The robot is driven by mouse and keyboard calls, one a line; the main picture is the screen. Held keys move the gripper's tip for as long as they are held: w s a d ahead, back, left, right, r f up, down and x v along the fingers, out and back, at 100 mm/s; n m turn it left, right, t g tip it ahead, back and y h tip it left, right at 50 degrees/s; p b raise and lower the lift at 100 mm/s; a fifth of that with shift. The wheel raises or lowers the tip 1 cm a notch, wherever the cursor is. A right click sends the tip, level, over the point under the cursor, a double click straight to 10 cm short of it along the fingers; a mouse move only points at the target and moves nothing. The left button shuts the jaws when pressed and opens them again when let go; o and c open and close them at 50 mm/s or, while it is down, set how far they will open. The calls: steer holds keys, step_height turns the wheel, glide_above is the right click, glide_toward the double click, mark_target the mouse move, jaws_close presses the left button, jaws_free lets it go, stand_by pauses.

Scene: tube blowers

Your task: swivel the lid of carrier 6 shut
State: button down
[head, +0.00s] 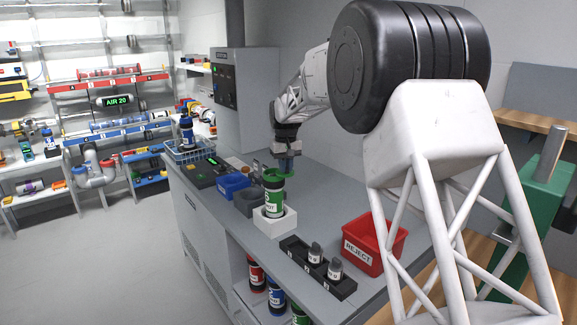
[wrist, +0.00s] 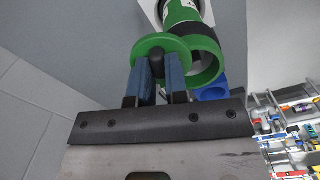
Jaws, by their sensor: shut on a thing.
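A green-capped carrier (head: 274,198) with a white label stands upright in a white block (head: 275,224) on the bench; its number is not readable, so I cannot confirm it is carrier 6. In the wrist view its open green mouth (wrist: 208,66) shows to the right of its round green lid (wrist: 147,45). The lid is swung to the side and overlaps the mouth's edge only a little. My gripper (wrist: 160,84) has its blue fingers shut on the dark knob (wrist: 156,64) of the lid. In the head view my gripper (head: 288,160) is just above and behind the carrier.
A black rack (head: 318,270) with two small dark-topped items and a red REJECT bin (head: 374,243) stand nearer on the bench. Blue (head: 233,185) and grey bins and a wire basket (head: 187,153) with a bottle stand behind. More carriers are on the shelf below.

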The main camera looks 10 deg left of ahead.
steer(key=m, duration=0.1)
steer(key=a+m, duration=0.1)
steer(key=m, duration=0.1)
steer(key=shift+s+a+m, duration=0.2)
steer(key=shift+m, duration=0.1)
steer(key=m, duration=0.1)
steer(key=a+m, duration=0.1)
steer(key=m, duration=0.1)
steer(key=shift+a+m, duration=0.15)
steer(key=shift+m, duration=0.15)
steer(key=m, duration=0.1)
steer(key=a+m, duration=0.1)
steer(key=m, duration=0.1)
steer(key=shift+w+a+m, duration=0.15)
steer(key=shift+w+m, duration=0.1)
steer(key=shift+m, duration=0.15)
steer(key=shift+w+a+m, duration=0.2)
steer(key=shift+a+m, duration=0.05)
steer(key=shift+m, duration=0.55)
steer(key=shift+w+a+m, duration=0.15)
steer(key=shift+a+m, duration=0.1)
steer(key=shift+m, duration=0.55)
steer(key=c, duration=1.1)
jaws_free()
steer(key=shift+r, duration=3.95)
